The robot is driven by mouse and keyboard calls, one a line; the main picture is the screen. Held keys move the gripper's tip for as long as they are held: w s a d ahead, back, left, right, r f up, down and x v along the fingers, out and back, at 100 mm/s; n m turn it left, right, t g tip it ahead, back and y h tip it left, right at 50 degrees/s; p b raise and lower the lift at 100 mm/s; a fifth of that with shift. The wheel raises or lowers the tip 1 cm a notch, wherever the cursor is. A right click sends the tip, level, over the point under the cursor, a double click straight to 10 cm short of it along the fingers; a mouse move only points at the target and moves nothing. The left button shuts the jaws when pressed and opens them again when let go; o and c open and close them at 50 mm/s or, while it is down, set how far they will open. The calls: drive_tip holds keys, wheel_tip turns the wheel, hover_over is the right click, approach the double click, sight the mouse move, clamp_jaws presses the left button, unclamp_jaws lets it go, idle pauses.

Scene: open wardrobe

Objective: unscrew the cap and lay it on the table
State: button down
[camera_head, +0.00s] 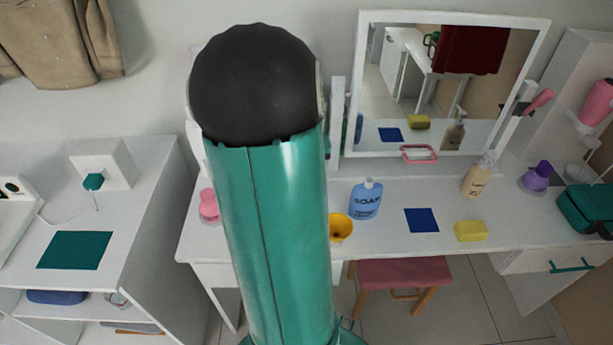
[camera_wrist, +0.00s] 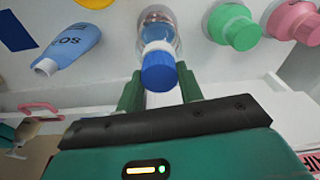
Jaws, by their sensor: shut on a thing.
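In the wrist view, a clear bottle (camera_wrist: 155,20) has a blue cap (camera_wrist: 158,74) in line with its neck. In the head view my own arm hides the gripper, the cap and the clear bottle. The white table (camera_head: 390,243) carries several other things.
A blue soap bottle (camera_head: 364,200), yellow round thing (camera_head: 340,228), blue square (camera_head: 421,220) and yellow sponge (camera_head: 470,231) are on the table. A pump bottle (camera_head: 476,180) and purple bottle (camera_head: 537,178) stand right. Green (camera_wrist: 232,28) and pink (camera_wrist: 293,20) bottles are near the clear one.

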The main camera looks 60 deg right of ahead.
drive_tip(key=n, duration=0.4)
drive_tip(key=shift+n, duration=0.3)
drive_tip(key=n+y, duration=0.1)
drive_tip(key=n, duration=0.4)
drive_tip(key=shift+t, duration=0.3)
drive_tip(key=c, duration=0.9)
unclamp_jaws()
drive_tip(key=m, duration=0.8)
drive_tip(key=shift+h, duration=0.4)
drive_tip(key=m+g, duration=0.1)
drive_tip(key=m, duration=0.3)
drive_tip(key=shift+m, duration=0.4)
drive_tip(key=m, duration=0.4)
